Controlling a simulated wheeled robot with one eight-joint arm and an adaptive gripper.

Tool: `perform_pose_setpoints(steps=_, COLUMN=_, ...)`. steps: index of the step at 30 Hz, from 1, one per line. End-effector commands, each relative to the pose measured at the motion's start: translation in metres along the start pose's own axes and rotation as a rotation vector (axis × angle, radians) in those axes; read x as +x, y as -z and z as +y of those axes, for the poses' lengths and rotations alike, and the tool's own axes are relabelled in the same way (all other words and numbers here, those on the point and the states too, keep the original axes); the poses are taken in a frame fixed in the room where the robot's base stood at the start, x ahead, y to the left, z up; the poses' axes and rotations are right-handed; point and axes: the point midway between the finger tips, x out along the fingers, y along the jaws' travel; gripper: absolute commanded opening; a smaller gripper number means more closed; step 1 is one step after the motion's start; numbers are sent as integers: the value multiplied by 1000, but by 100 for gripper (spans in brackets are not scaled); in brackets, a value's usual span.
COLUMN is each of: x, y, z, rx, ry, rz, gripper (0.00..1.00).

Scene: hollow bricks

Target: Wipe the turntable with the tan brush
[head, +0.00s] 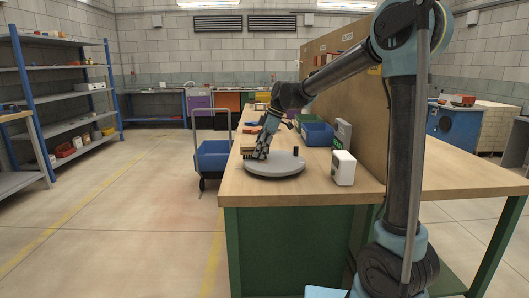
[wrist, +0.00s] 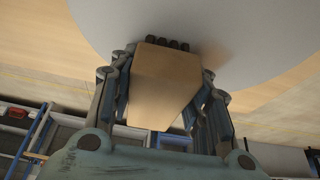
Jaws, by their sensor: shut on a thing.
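The turntable (head: 284,167) is a round grey disc on the wooden workbench. It also fills the top of the wrist view (wrist: 215,25). My gripper (head: 259,154) is at the turntable's left rim, pointing down. In the wrist view my gripper (wrist: 163,95) is shut on the tan brush (wrist: 163,85), one finger on each side of its tan body. Dark bristle tufts show at the brush's far end, against the disc. I cannot tell whether they touch it. In the head view the brush is mostly hidden by my gripper.
A small dark cylinder (head: 295,151) stands at the turntable's far edge. A white box (head: 343,168) stands to its right on the workbench (head: 240,186). A blue bin (head: 317,133) sits behind. A blue cart (head: 212,156) stands left of the bench. The bench front is clear.

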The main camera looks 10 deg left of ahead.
Motion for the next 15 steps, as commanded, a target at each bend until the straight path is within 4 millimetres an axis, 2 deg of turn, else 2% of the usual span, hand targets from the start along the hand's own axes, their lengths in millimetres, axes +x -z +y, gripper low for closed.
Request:
perform_pose_setpoints(steps=8, x=-3, y=0, z=0, rx=1, ry=0, rz=0, gripper=6)
perform_pose_setpoints(steps=15, x=-20, y=7, z=0, rx=1, ry=0, rz=0, gripper=6)
